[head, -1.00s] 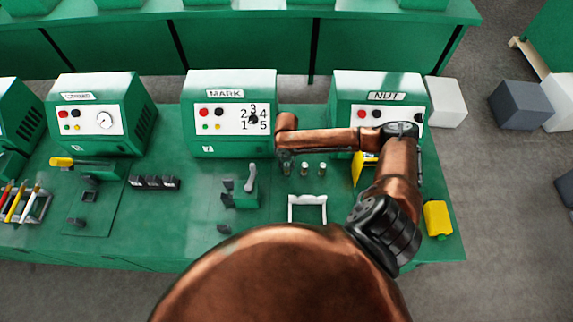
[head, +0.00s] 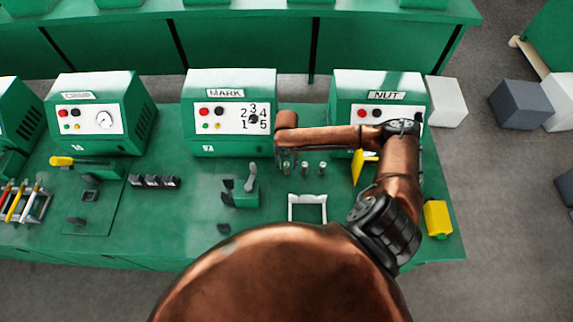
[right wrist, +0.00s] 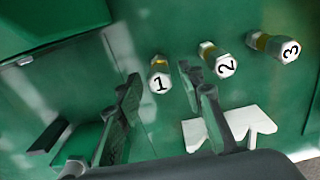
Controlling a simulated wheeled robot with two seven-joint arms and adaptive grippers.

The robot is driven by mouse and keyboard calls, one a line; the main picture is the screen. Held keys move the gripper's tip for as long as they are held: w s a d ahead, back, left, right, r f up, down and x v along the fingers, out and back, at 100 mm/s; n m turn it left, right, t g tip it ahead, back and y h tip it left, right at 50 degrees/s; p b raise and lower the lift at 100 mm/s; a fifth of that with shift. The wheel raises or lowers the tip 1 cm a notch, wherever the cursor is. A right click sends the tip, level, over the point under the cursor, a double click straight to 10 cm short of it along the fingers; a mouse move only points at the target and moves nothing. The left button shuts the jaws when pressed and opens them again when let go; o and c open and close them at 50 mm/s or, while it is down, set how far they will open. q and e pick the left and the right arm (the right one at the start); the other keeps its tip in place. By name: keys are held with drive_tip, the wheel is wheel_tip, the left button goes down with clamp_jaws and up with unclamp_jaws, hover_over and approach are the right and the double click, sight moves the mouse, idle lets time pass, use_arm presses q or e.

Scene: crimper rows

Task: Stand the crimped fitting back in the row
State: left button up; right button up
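Three hex fittings stand in a row in front of the NUT machine. In the right wrist view they carry the numbers 1 (right wrist: 160,76), 2 (right wrist: 218,60) and 3 (right wrist: 275,48), each with a brass-coloured part below its pale cap. In the head view they are small: the left one (head: 287,168), the middle one (head: 304,168) and the right one (head: 321,167). My right gripper (right wrist: 165,90) is open, with fitting 1 standing between the lines of its two fingers, apart from both in the picture. My left gripper is not in view.
The NUT machine (head: 378,92) and MARK machine (head: 230,90) stand behind the row. A green fixture with a grey lever (head: 246,188) is to the left. A yellow block (head: 437,218) sits at the right edge. Green bench is bare between them.

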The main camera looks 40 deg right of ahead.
sight(287, 164)
wheel_tip(287, 164, up, 11)
idle(0.3)
drive_tip(key=shift+r, duration=0.1)
